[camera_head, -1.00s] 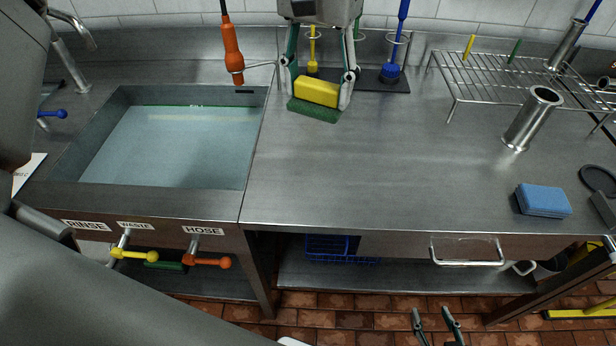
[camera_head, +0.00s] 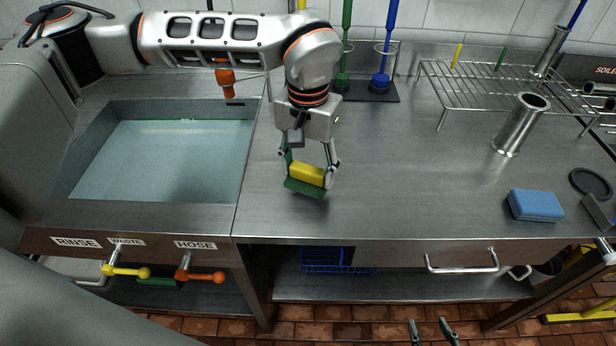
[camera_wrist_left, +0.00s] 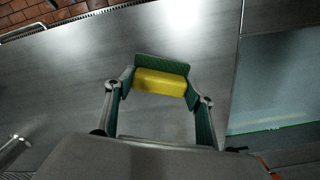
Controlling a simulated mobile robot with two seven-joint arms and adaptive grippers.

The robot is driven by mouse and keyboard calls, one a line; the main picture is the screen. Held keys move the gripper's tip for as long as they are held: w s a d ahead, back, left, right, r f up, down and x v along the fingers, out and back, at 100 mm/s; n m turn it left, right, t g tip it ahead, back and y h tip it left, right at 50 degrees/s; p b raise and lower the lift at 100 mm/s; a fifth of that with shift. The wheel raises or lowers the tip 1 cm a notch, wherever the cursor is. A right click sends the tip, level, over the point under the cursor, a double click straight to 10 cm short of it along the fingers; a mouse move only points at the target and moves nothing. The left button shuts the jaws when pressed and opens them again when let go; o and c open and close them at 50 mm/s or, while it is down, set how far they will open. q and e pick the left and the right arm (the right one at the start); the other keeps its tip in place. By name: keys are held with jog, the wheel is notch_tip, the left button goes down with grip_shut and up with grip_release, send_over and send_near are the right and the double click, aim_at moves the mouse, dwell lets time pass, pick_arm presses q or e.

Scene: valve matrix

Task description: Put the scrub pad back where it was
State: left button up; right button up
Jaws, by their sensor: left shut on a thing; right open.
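The scrub pad (camera_head: 306,176) is a yellow sponge block with a green scouring layer underneath. My left gripper (camera_head: 308,168) is shut on its yellow part and holds it over the steel counter, right of the sink, with the green side down and slightly tilted. Whether the pad touches the counter I cannot tell. The left wrist view shows the pad (camera_wrist_left: 161,83) between the two fingers, the green layer beyond the yellow. My right gripper (camera_head: 434,333) is open and empty at the bottom edge of the head view, low in front of the counter.
A water-filled sink (camera_head: 160,160) lies to the left. A blue sponge (camera_head: 535,205) lies at the counter's right. A steel cylinder (camera_head: 519,125), a wire rack (camera_head: 490,88) and a brush stand (camera_head: 375,92) are further back. The counter's middle is clear.

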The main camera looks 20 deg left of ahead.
aim_at(308, 180)
pick_arm(q)
jog(key=shift+f, duration=1.45)
jog(key=shift+f, duration=0.2)
jog(key=o, duration=1.1)
jog(key=shift+c, duration=0.2)
jog(key=shift+r, duration=0.1)
notch_tip(308, 180, up, 12)
jog(key=shift+r, duration=0.15)
